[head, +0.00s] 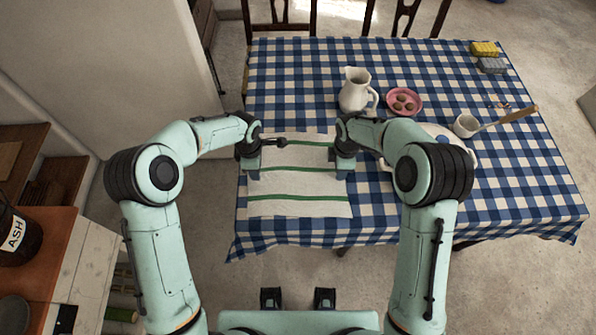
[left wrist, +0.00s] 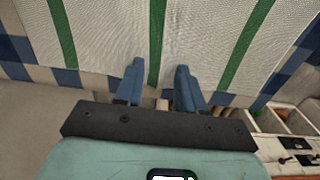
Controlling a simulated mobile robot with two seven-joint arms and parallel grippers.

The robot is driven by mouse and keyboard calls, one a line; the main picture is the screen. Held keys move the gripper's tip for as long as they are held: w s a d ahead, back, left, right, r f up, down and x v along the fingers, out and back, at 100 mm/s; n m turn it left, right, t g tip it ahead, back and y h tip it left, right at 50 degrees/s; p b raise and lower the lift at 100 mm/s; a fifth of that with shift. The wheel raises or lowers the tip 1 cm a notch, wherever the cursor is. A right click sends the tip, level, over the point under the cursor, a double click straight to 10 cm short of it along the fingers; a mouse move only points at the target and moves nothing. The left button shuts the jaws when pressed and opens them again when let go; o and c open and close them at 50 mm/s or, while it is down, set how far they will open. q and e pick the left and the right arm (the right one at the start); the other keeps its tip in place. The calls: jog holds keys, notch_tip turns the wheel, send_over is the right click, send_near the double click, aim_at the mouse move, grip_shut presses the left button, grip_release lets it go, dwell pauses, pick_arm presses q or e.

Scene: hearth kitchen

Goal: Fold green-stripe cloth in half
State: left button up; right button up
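The green-stripe cloth (head: 300,181) is white with three green stripes and lies flat, spread out, on the blue-checked table near its front edge. My left gripper (head: 252,172) is at the cloth's left edge. In the left wrist view the left gripper (left wrist: 160,68) is open, its two blue fingers apart on either side of a green stripe, over the edge of the cloth (left wrist: 110,35). Nothing shows held between them. My right gripper (head: 343,174) is at the cloth's right edge; its finger gap is too small to judge.
A white pitcher (head: 354,90) and a pink bowl (head: 390,104) with brown round items stand behind the right gripper. A mug (head: 465,126), a wooden-handled utensil (head: 520,115) and yellow (head: 484,48) and grey (head: 491,66) sponges are at right. The table's back left is clear.

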pick_arm(q)
grip_shut()
pick_arm(e)
jog(key=shift+f, duration=0.1)
grip_shut()
pick_arm(q)
jog(key=shift+f, duration=0.1)
